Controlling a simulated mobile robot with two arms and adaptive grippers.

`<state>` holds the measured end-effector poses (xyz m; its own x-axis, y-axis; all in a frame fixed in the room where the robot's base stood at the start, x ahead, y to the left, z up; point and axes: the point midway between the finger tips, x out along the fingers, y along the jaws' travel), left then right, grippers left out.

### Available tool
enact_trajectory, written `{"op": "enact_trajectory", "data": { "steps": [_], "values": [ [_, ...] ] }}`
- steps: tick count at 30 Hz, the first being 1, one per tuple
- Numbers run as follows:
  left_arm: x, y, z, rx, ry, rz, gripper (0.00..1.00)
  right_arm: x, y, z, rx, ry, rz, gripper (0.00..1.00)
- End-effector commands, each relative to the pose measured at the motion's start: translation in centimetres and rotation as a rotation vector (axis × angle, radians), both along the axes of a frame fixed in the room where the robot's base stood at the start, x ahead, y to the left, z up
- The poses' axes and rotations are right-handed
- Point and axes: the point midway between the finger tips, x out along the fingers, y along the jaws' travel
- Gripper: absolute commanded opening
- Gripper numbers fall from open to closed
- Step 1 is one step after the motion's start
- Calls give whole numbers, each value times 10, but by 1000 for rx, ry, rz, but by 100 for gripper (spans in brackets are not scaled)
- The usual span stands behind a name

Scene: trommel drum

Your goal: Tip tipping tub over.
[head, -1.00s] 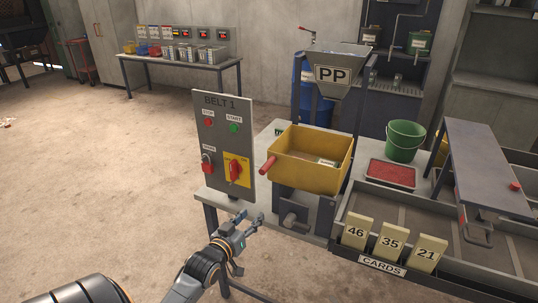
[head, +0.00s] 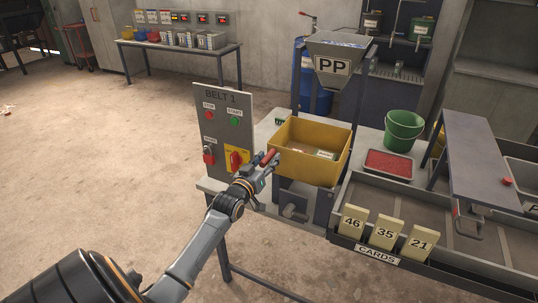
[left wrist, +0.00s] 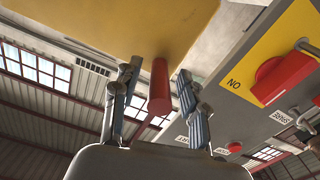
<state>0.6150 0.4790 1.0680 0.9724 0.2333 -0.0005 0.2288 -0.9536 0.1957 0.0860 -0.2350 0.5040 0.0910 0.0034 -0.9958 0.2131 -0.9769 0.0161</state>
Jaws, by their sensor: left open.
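The yellow tipping tub (head: 308,169) sits upright on its stand at the bench, with its open top facing up and a small pale label or card inside. Its red handle (head: 268,157) sticks out at the left front corner. My left gripper (head: 270,163) is open at this handle. In the left wrist view the red handle (left wrist: 159,88) lies between the two spread fingers (left wrist: 158,72), with gaps on both sides. The tub's underside or wall (left wrist: 110,25) fills the top of that view. My right gripper is not in view.
The BELT 1 panel (head: 217,107), with a red rotary switch (head: 236,160), stands close left of my gripper. A PP hopper (head: 333,66) stands behind the tub. A green bucket (head: 403,132), red tray (head: 388,163) and numbered cards (head: 386,232) are to the right. Floor at left is open.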

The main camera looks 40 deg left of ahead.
Motion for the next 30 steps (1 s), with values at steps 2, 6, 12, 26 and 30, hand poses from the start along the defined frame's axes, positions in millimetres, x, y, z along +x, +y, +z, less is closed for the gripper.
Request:
{"op": "enact_trajectory", "data": {
  "steps": [2,6,12,26,30],
  "values": [
    [8,2,1,1,-1,1,43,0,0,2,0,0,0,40],
    [14,4,0,1,-1,0,43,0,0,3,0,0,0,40],
    [15,4,0,1,-1,0,43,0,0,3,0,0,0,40],
    [15,4,0,1,0,0,0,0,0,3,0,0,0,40],
    [15,4,0,2,0,0,0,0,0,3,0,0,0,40]
  ]
}}
